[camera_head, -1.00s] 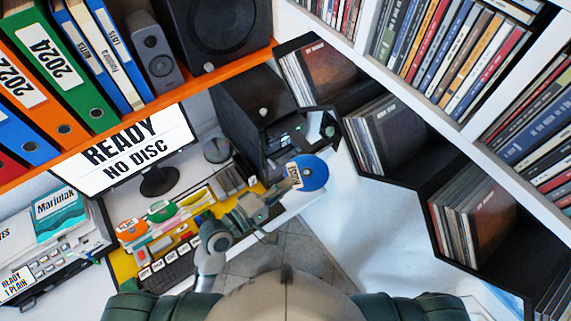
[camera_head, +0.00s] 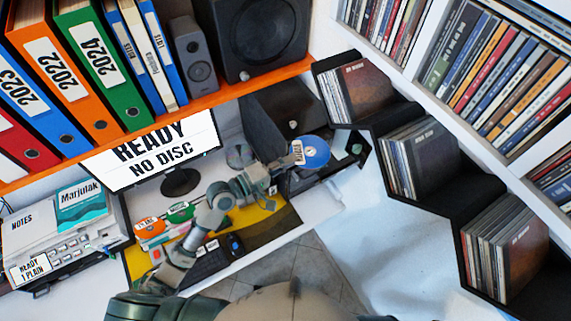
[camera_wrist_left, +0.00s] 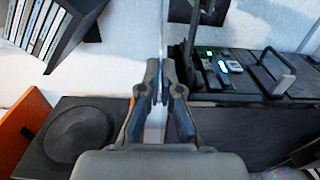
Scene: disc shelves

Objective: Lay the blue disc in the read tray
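The blue disc (camera_head: 316,153) with a white label is held tilted by its near-left edge in my left gripper (camera_head: 290,160). In the left wrist view, the gripper's fingers (camera_wrist_left: 160,85) are closed together, with the disc showing as a thin edge-on line (camera_wrist_left: 163,35) beyond them. The disc is in front of a black machine (camera_head: 283,112) under the orange shelf. The machine's dark deck (camera_wrist_left: 240,82), with small green and white lights, lies right of the fingers in the left wrist view. I cannot clearly tell the read tray apart there. My right gripper is out of view.
A monitor (camera_head: 155,150) reads "READY NO DISC". Binders and speakers stand on the orange shelf (camera_head: 235,88) above. Black stepped racks (camera_head: 465,185) of records stand at the right. A mouse (camera_head: 239,156) and a yellow mat (camera_head: 262,228) are on the desk.

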